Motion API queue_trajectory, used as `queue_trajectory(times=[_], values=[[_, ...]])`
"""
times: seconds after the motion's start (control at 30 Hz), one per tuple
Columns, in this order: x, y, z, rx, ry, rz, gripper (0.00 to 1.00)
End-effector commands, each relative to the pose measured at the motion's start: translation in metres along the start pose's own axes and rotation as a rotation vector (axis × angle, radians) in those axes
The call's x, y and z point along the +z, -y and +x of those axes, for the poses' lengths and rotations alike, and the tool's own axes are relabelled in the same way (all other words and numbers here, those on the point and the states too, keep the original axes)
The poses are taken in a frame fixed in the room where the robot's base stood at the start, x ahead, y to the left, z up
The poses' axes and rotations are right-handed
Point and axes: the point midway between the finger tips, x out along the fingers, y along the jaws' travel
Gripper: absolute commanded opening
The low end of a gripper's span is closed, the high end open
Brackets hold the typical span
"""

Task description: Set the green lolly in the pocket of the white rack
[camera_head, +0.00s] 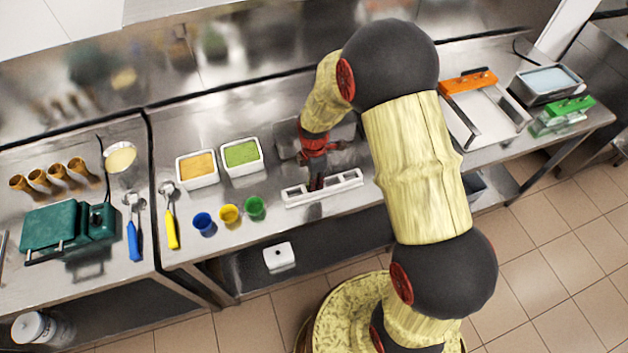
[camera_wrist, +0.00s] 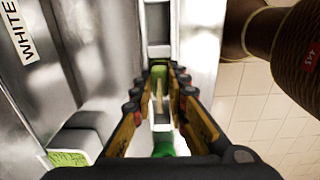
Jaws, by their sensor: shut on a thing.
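The white rack (camera_head: 345,183) is a long, low block with pockets near the front edge of the steel counter. It also shows in the wrist view (camera_wrist: 158,52), running away below the fingers. My gripper (camera_head: 317,183) points down over the rack's middle. In the wrist view my gripper (camera_wrist: 158,68) is shut on the green lolly (camera_wrist: 158,72). Its green part shows between the fingertips, with a pale stick toward the camera. The lolly's lower end is hidden, so I cannot tell whether it is inside a pocket. In the head view the lolly is hidden.
Blue (camera_head: 204,222), yellow (camera_head: 229,214) and green (camera_head: 254,206) cups stand left of the rack. Orange (camera_head: 197,168) and green (camera_head: 241,154) tubs stand behind them. A "WHITE" label (camera_wrist: 20,38) shows in the wrist view. The counter's front edge is close to the rack.

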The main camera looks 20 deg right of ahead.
Motion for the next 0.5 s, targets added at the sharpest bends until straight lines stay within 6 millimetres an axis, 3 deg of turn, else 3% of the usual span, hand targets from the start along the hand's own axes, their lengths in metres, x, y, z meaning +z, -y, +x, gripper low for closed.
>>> queue_trajectory(times=[0.37, 0.4, 0.5], values=[[0.0, -0.0001, 0.0009, 0.0, 0.0, 0.0, 0.0], [0.0, -0.0001, 0.0009, 0.0, 0.0, 0.0, 0.16], [0.0, 0.0, 0.0009, 0.0, 0.0, 0.0, 0.21]])
